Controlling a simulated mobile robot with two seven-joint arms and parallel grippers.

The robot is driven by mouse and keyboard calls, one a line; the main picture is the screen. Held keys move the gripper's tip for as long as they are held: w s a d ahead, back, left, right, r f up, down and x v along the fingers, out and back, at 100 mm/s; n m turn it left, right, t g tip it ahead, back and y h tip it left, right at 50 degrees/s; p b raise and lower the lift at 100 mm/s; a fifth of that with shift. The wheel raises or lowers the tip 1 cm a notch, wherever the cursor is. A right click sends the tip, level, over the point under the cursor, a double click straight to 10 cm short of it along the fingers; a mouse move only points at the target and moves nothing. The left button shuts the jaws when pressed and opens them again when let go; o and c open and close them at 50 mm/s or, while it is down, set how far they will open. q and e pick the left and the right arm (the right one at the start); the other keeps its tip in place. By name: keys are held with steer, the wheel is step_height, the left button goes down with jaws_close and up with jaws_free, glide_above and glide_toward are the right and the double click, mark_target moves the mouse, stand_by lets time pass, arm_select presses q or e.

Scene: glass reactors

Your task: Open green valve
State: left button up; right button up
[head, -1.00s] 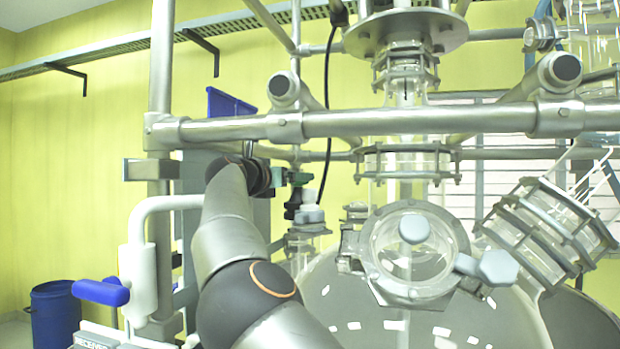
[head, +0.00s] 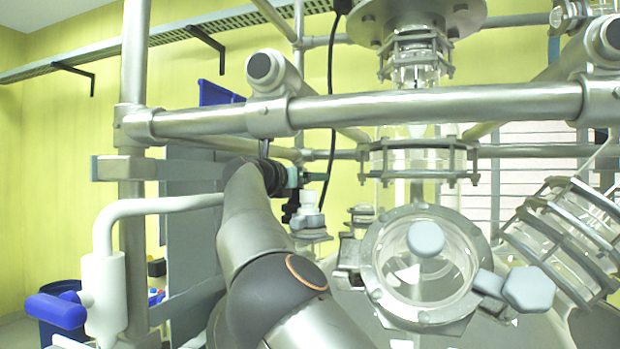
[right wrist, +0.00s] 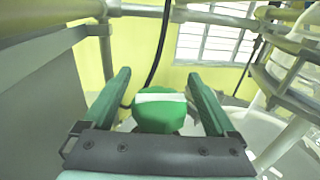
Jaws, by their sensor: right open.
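The green valve (right wrist: 158,118) is a rounded green knob with a pale stripe across its top. It shows between the two green fingers of my right gripper (right wrist: 158,76) in the right wrist view. The fingers are spread apart, with a visible gap on each side of the knob. In the head view my right arm reaches forward, and its gripper (head: 296,178) is small and partly hidden behind the wrist beside the glass fittings. The valve cannot be told apart clearly there. My left gripper is in neither view.
A metal pipe frame (head: 400,108) crosses above my arm. A round glass port (head: 425,262) of the reactor stands to its right. A white pipe with a blue-handled valve (head: 57,310) is at the left. A black cable (right wrist: 157,48) hangs behind the green valve.

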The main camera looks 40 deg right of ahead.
steer(key=shift+d, duration=0.15)
steer(key=c, duration=1.4)
steer(key=n+t+b, duration=0.1)
steer(key=b, duration=0.1)
steer(key=t+y+b, duration=0.1)
steer(key=b, duration=0.1)
steer(key=shift+w+f+n+t, duration=0.2)
steer(key=shift+f+n+t, duration=0.1)
steer(key=shift+n+t, duration=0.1)
steer(key=shift+w+a+r+n+t+y+b, duration=0.1)
steer(key=shift+w+r+n+t+y+b, duration=0.05)
steer(key=shift+n+t+y+b, duration=0.2)
steer(key=shift+w+a+r+n+t+y+b, duration=0.15)
steer(key=shift+n+t+y, duration=0.1)
steer(key=shift+n+t, duration=0.15)
steer(key=o, duration=1.4)
steer(key=shift+s, duration=0.1)
